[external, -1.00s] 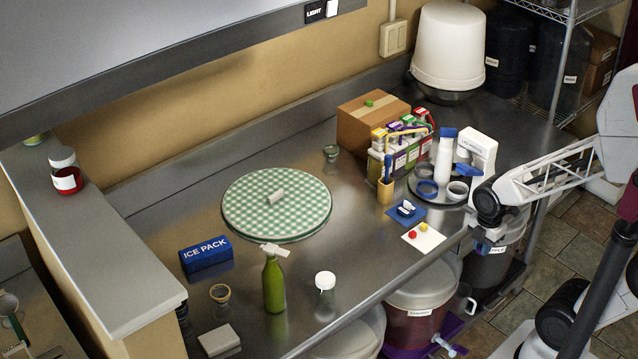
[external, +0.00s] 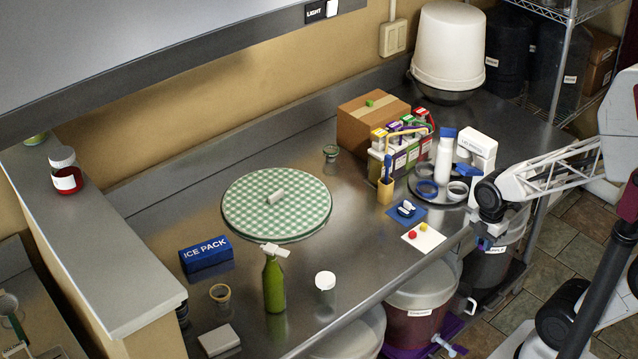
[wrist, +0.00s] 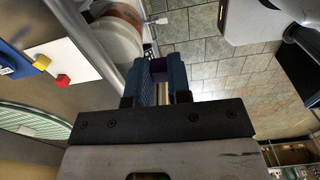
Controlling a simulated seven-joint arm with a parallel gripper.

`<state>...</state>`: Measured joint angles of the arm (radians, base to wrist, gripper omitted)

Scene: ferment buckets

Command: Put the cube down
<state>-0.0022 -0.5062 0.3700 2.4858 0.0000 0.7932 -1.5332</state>
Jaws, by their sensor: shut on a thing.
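My gripper (wrist: 158,72) is shut on a small dark purple cube (wrist: 158,69), held between its blue fingertips. In the external view my gripper (external: 484,243) hangs at the counter's front edge, near the buckets; the cube cannot be made out there. A red cube (external: 412,234) and a yellow cube (external: 423,227) rest on a white card (external: 431,240) on the counter. The card (wrist: 78,56) lies to the left of my gripper in the wrist view. A green cube (external: 370,103) sits on the cardboard box (external: 358,128).
A round tray with bottles and tape rings (external: 427,188) stands near my gripper. A blue pad (external: 407,213) lies beside the card. Lidded buckets (external: 420,300) stand below the counter edge. A green checkered round mat (external: 245,222) covers the counter's middle. Tiled floor (wrist: 210,70) shows beyond the edge.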

